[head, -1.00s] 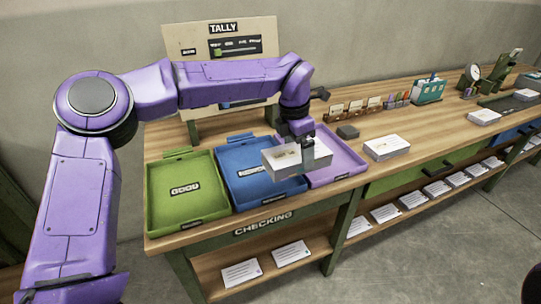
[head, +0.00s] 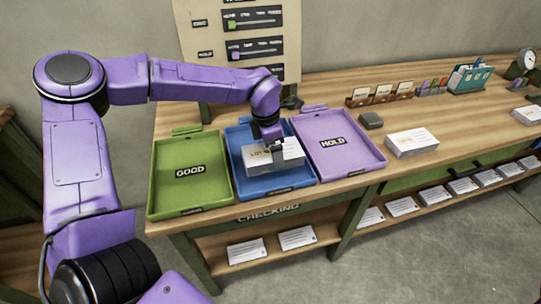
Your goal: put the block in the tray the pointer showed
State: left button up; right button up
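The block (head: 262,158), a white stack with a printed top, is in my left gripper (head: 276,150), which looks shut on it. The block is over the middle of the blue tray (head: 240,190); I cannot tell whether it touches the tray floor. The block hides the blue tray's label. The green tray (head: 168,199), marked GOOD, is empty on the left. The purple tray (head: 352,163), marked HOLD, is empty on the right. The tally board (head: 240,70) behind has slider rows with a green and a purple marker near their left ends. My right gripper is out of view.
Another white stack (head: 412,142) and a dark small block (head: 371,120) sit on the table right of the purple tray. Card holders (head: 380,94) and a teal box (head: 469,78) stand farther back. Papers lie on the shelf below.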

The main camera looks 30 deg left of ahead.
aim_at(269, 151)
pick_arm(q)
jog(key=f, duration=0.4)
jog(key=shift+s+a, duration=0.2)
jog(key=shift+a, duration=0.2)
jog(key=shift+s, duration=0.1)
jog(key=shift+f, duration=0.1)
jog(key=o, duration=1)
jog(key=shift+o, duration=0.2)
jog(key=r, duration=0.8)
jog(key=s+a+r, duration=0.1)
jog(key=r, duration=0.3)
jog(key=shift+s, duration=0.1)
